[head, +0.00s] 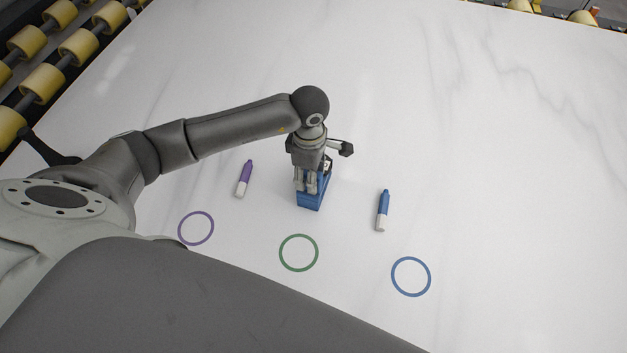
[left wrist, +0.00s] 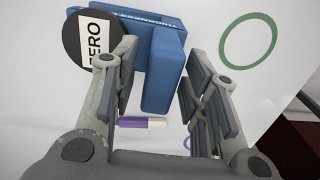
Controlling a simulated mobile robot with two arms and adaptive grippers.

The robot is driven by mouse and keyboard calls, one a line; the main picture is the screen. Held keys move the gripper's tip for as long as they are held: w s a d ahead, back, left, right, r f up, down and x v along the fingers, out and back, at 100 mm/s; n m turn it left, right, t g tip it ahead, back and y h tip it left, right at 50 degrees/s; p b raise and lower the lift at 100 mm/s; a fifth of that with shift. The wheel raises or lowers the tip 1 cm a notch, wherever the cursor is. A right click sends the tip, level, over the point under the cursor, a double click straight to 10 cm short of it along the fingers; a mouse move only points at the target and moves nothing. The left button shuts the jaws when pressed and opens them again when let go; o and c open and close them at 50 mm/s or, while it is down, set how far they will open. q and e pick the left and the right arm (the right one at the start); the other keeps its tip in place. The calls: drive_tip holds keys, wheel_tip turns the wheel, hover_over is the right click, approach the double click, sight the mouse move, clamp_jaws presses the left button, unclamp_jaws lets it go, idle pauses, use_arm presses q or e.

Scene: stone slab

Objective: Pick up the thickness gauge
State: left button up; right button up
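The thickness gauge (head: 309,200) is a blue block on the white slab, below my left gripper (head: 306,183) in the head view and partly hidden by it. My left gripper (left wrist: 160,90) is open, with one finger on each side of a blue part of the gauge; space shows between that part and the fingers. Whether either finger touches it I cannot tell. My right gripper is not in view.
A purple marker (head: 244,179) lies left of the gauge, a blue marker (head: 383,210) right of it. Purple (head: 196,228), green (head: 299,253) and blue (head: 411,276) rings are on the slab (head: 480,150) nearer me. Yellow rollers (head: 45,82) line the left edge. The slab's right side is clear.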

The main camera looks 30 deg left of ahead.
use_arm(q)
drive_tip(key=c, duration=0.7)
drive_tip(key=shift+r, duration=0.1)
clamp_jaws()
